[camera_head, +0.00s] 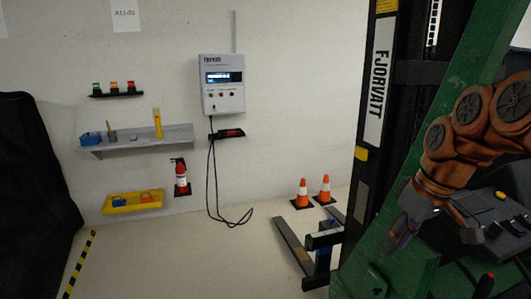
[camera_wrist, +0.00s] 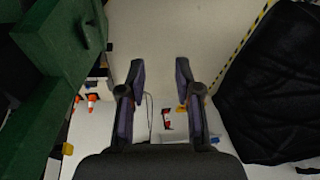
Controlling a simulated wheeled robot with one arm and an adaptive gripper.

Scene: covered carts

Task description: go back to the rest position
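My gripper (camera_wrist: 160,70) is open in the wrist view, its two dark fingers apart with bare pale floor between their tips. It holds nothing. In the head view my gripper (camera_head: 398,238) shows small at the right, below my folded orange-brown arm, in front of the green structure. The fingertips are too small there to tell apart clearly.
A forklift mast (camera_head: 375,100) stands right of centre. Two orange cones (camera_head: 303,192) stand by the wall. A charger box (camera_head: 222,85), a grey shelf (camera_head: 170,135) and a fire extinguisher (camera_head: 181,178) are on the wall. A black cover (camera_head: 35,200) is at left. The middle floor is clear.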

